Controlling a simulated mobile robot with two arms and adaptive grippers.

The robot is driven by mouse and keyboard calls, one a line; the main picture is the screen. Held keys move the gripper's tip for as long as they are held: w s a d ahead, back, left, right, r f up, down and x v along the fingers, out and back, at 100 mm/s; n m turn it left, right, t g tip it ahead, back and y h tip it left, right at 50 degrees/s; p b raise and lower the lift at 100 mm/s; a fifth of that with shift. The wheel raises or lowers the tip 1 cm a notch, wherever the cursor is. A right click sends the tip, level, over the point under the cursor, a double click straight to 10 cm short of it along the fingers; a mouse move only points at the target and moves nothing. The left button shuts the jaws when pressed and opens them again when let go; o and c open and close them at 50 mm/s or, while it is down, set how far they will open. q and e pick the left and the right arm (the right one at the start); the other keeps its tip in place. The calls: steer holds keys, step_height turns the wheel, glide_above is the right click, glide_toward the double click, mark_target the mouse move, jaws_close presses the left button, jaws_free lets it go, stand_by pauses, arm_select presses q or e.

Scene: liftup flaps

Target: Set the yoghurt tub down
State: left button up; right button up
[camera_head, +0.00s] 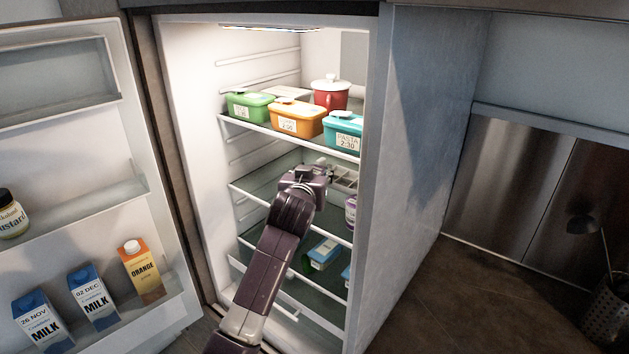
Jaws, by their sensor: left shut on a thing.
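My left gripper (312,176) reaches into the open fridge, above the middle glass shelf (262,184). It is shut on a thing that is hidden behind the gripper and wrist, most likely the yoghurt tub. I cannot tell whether that thing touches the shelf. A white container with a purple label (350,212) stands to the right of my arm, partly cut off by the fridge's side wall. My right gripper is not in view.
The upper shelf (263,131) holds green (249,105), orange (297,119) and teal (343,131) boxes and a red pot (330,94). A pale divided tray (344,179) is right of the gripper. A blue-lidded box (323,253) sits lower. The open door (95,208) holds cartons and mustard.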

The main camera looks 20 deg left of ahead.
arm_select(q)
step_height(320, 180, down, 3)
steer(key=shift+s+f+p, duration=0.1)
steer(key=shift+p, duration=0.5)
steer(key=shift+f+p, duration=0.15)
steer(key=shift+p, duration=0.15)
steer(key=shift+w+f, duration=0.25)
steer(key=shift+f, duration=0.05)
steer(key=o, duration=1.3)
steer(key=shift+c, duration=0.2)
steer(key=b+v, duration=0.2)
steer(key=v, duration=1)
steer(key=shift+b, duration=0.3)
steer(key=shift+f, duration=0.1)
